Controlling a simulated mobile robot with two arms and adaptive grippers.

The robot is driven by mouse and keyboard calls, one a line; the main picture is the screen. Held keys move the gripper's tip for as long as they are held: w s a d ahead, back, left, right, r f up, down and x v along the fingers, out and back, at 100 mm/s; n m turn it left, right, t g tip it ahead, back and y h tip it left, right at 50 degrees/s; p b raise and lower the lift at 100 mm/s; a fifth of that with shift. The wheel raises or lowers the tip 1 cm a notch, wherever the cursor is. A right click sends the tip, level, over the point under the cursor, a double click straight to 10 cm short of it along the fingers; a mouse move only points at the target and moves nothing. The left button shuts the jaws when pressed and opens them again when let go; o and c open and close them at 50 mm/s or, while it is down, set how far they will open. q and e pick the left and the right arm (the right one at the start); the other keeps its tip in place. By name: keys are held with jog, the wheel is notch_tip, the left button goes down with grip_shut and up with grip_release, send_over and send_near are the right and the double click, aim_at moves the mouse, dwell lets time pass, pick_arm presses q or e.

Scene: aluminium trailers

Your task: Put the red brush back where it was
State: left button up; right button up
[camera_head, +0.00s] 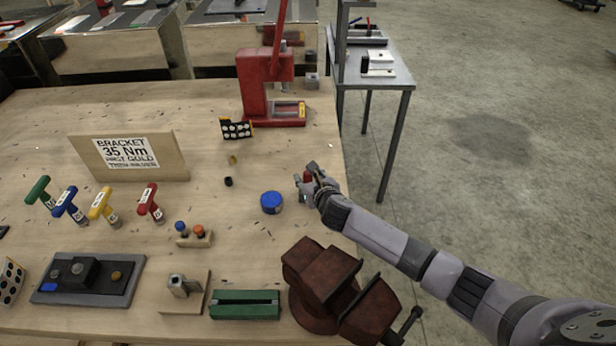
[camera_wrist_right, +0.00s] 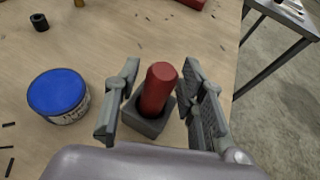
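The red brush (camera_wrist_right: 159,86) shows as a rounded red handle standing upright, slightly tilted, in a small dark grey square holder (camera_wrist_right: 150,122); its lower end is hidden inside. In the head view only a bit of the red brush (camera_head: 308,177) shows at the table's right edge. My right gripper (camera_wrist_right: 163,100) is open, with one finger on each side of the handle and a visible gap to both. It also shows in the head view (camera_head: 309,184), reaching in from the right. My left gripper is not in view.
A blue-lidded can (camera_head: 271,202) stands just left of the holder. A rusty brown vise (camera_head: 330,285) sits at the near right edge, and a red press (camera_head: 265,90) at the back. A black cap (camera_head: 228,181) is farther left.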

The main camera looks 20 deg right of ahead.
jog(key=shift+r, duration=0.15)
jog(key=v, duration=1.2)
jog(key=shift+b, duration=0.35)
jog(key=shift+d, duration=0.1)
